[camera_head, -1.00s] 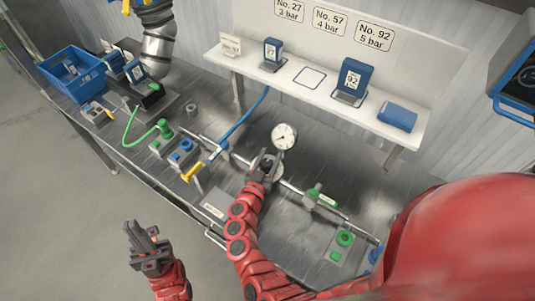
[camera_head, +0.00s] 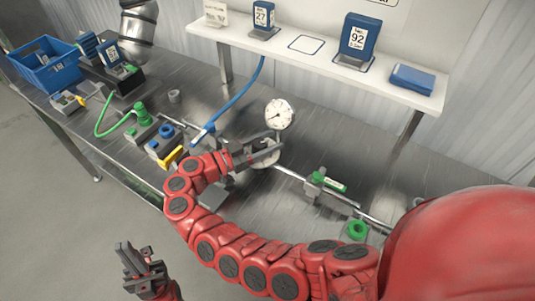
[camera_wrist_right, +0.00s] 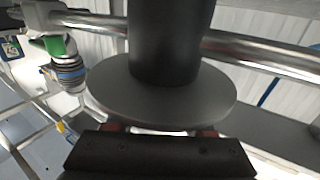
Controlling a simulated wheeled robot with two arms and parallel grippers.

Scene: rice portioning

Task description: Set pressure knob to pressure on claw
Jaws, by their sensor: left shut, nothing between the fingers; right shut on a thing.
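The pressure gauge (camera_head: 279,114) has a white round dial with a dark needle and stands above the metal pipe (camera_head: 290,174). I cannot read its value. My right gripper (camera_head: 262,152) is shut on the knob below the gauge, largely hidden by the fingers. In the right wrist view the dark knob (camera_wrist_right: 172,40) with its wide grey disc (camera_wrist_right: 165,100) fills the middle, above the gripper's dark edge. My left gripper (camera_head: 132,262) is shut and empty, low and off the bench. A blue-and-white labelled block (camera_head: 112,54) sits in a dark holder; its number is too small to read.
The shelf (camera_head: 300,58) holds blue blocks marked 27 (camera_head: 264,18) and 92 (camera_head: 357,38), with an empty outlined place between. A blue bin (camera_head: 46,66) stands at left. Green valves (camera_head: 328,182) and a yellow-handled valve (camera_head: 170,158) sit along the bench.

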